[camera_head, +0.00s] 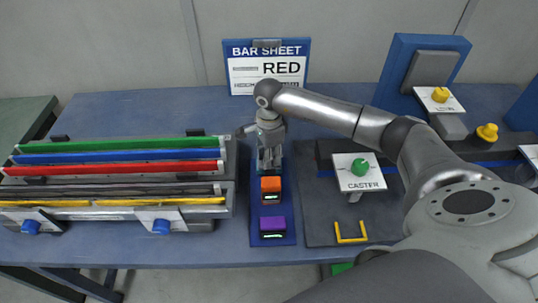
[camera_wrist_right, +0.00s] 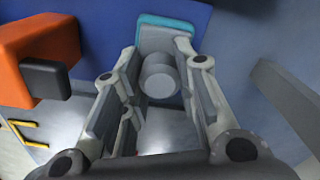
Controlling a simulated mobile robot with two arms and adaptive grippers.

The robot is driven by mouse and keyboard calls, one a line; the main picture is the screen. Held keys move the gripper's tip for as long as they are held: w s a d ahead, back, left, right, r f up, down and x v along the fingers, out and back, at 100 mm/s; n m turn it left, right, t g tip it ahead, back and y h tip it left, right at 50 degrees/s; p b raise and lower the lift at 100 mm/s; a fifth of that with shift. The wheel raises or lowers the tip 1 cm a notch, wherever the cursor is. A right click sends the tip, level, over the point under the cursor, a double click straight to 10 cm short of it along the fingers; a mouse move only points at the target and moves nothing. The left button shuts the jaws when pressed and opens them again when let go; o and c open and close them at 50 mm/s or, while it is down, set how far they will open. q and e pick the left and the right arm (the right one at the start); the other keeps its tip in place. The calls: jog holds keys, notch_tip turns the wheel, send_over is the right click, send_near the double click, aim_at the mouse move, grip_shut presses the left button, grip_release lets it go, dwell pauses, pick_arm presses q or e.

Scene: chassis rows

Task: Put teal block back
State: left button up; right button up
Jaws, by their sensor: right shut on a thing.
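A teal block (camera_wrist_right: 180,22) shows at the top of the right wrist view, at the far end of my fingers. A grey round stub (camera_wrist_right: 159,76) is between the fingers. My right gripper (camera_head: 269,165) points down over the far end of the narrow blue strip (camera_head: 256,211); it also fills the right wrist view (camera_wrist_right: 162,52), shut on the teal block. The gripper hides the teal block in the head view. An orange block (camera_head: 271,184) and a purple block (camera_head: 272,223) sit on the strip, nearer me. My left gripper is not in view.
A rack with coloured bars (camera_head: 120,156) stands on the left. A dark panel with a CASTER plate (camera_head: 359,172) and a yellow bracket (camera_head: 350,236) lies on the right. A BAR SHEET sign (camera_head: 266,66) reading RED stands at the back.

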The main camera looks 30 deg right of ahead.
jog(key=shift+f+b, duration=0.25)
jog(key=shift+b, duration=0.2)
dwell(0.3)
jog(key=o, duration=1.1)
jog(key=shift+c, duration=0.2)
jog(key=shift+r, duration=0.2)
notch_tip(320, 180, up, 12)
jog(key=shift+f, duration=0.2)
